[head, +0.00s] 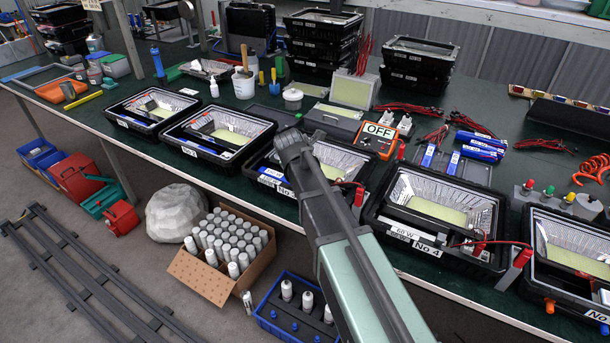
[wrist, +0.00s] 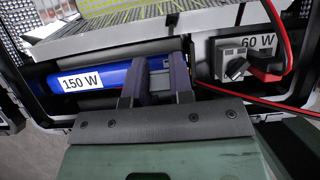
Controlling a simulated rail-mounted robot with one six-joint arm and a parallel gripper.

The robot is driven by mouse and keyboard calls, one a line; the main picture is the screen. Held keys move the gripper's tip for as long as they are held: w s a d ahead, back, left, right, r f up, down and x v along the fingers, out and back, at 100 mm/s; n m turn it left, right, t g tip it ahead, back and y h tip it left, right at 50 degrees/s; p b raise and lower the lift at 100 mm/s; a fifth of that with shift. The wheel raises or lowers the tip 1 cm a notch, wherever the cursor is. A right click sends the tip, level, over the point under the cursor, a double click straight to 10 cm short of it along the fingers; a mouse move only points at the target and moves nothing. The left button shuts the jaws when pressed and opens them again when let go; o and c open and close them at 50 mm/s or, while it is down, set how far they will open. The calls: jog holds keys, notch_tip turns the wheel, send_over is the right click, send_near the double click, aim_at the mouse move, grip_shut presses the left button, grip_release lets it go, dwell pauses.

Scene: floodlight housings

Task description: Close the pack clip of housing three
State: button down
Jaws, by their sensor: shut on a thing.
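Housing three (head: 258,172) is the black floodlight housing at the middle of the bench, partly covered by my arm in the head view. In the wrist view a blue 150 W pack (wrist: 105,75) lies lengthwise along the housing's near side. My gripper (wrist: 157,68) is at the right end of this pack, its two dark fingers shut on a small grey piece (wrist: 158,80), which looks like the pack clip. The fingers hide part of it, so I cannot tell whether it is latched. In the head view my gripper (head: 292,145) is over the housing.
Housing four (head: 435,215) stands to the right, other housings to the left. An orange box reading OFF (head: 380,131) stands behind. Loose blue packs (head: 480,145) lie nearby.

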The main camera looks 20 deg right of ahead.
jog(key=shift+w, duration=0.1)
jog(key=c, duration=1)
grip_release()
jog(key=p+v, duration=0.9)
jog(key=v, duration=0.1)
jog(key=shift+r+p, duration=0.35)
jog(key=shift+a, duration=0.1)
